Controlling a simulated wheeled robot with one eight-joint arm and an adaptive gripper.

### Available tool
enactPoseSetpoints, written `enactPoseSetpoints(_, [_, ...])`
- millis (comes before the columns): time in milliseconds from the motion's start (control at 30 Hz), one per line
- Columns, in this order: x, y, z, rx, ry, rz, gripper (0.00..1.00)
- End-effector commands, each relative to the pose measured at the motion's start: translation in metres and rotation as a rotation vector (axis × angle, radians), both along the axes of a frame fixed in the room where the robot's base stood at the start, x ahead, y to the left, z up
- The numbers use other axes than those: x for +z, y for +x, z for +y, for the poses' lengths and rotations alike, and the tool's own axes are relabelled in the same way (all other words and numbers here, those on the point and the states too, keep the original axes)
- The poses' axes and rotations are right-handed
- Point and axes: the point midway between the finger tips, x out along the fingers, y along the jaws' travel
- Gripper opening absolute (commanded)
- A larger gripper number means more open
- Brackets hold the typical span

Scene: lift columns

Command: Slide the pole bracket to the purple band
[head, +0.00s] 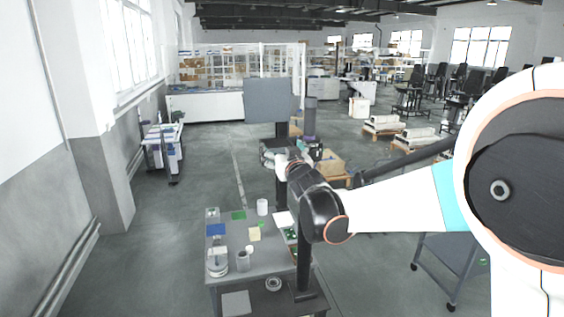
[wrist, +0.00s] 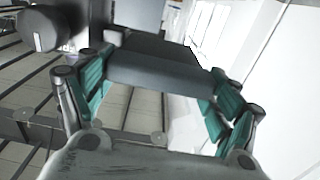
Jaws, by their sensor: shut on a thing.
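The dark upright pole (head: 304,255) rises from a flat base on the bench. A flat grey panel (head: 270,101) shows high on the pole's line. My gripper (head: 270,153) is beside the pole, below the panel. In the wrist view its teal pads sit on either side of a dark grey bar (wrist: 160,72), which looks like part of the pole bracket, and it is shut on this bar. My arm hides much of the pole and most of the bracket in the head view. I cannot make out the purple band in either view.
A cart (head: 447,265) stands to the right. Open floor lies left of the bench.

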Motion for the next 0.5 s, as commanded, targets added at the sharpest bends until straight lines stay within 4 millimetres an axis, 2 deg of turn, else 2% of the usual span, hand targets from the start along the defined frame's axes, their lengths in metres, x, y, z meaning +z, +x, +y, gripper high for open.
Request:
enactPoseSetpoints(33, [0.0050, 0.0003, 0.0005, 0.002, 0.001, -0.003, 0.40])
enactPoseSetpoints(300, [0.0044, 0.0002, 0.0006, 0.002, 0.000, -0.003, 0.40])
enactPoseSetpoints(333, [0.0044, 0.0002, 0.0006, 0.002, 0.000, -0.003, 0.87])
enactPoseSetpoints(400, [0.0041, 0.0001, 0.0005, 0.002, 0.000, -0.003, 1.00])
enactPoseSetpoints(500, [0.0038, 0.0000, 0.0004, 0.001, 0.000, -0.002, 1.00])
